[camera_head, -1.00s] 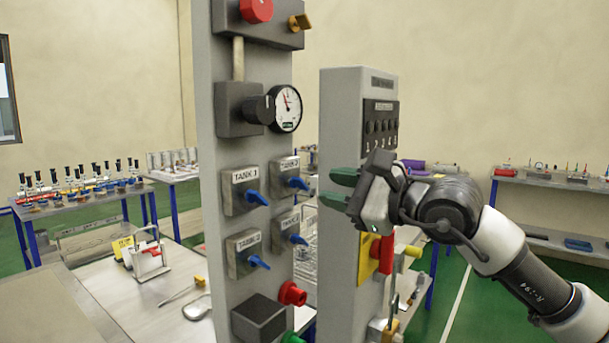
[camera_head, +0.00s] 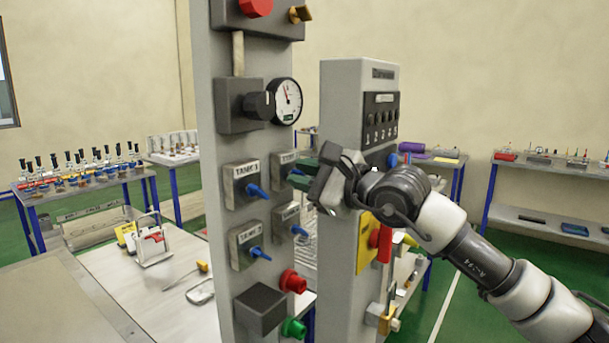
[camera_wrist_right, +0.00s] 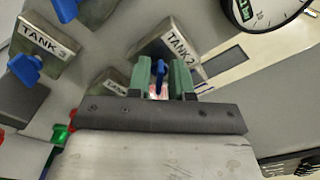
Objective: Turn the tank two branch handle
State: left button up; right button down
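The tank two branch valve is a grey block with a "TANK 2" label (camera_wrist_right: 181,42) in the right wrist view. Its blue handle (camera_wrist_right: 160,74) stands between the green fingers of my right gripper (camera_wrist_right: 161,80). The fingers are open, one on each side of the handle, with a small gap visible. In the head view my right gripper (camera_head: 305,177) is at the upper right valve (camera_head: 283,164) on the grey panel, and its fingers partly hide that valve's handle. My left gripper is not in view.
Other valves with blue handles (camera_head: 256,190) sit close by on the panel (camera_head: 215,220). A pressure gauge (camera_head: 287,101) and black knob (camera_head: 262,105) are above, red (camera_head: 293,281) and green (camera_head: 293,328) fittings below. A second grey column (camera_head: 340,250) stands to the right, near my right arm.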

jog(key=shift+w+d+r+m+b, duration=0.1)
jog(key=shift+m+b, duration=2.15)
jog(key=shift+m, duration=0.75)
jog(key=shift+w+d+f+m+b, duration=0.1)
jog(key=shift+w+m+b, duration=0.05)
jog(key=shift+m+b, duration=2.45)
jog(key=shift+w+d+r+m+b, duration=0.1)
jog(key=shift+m+b, duration=1.75)
jog(key=shift+m, duration=1.55)
jog(key=c, duration=1.3)
grip_release()
jog(key=b+v, duration=0.2)
jog(key=v, duration=0.8)
jog(key=shift+s+d+b, duration=0.2)
jog(key=shift+d+b, duration=0.15)
jog(key=shift+b, duration=0.05)
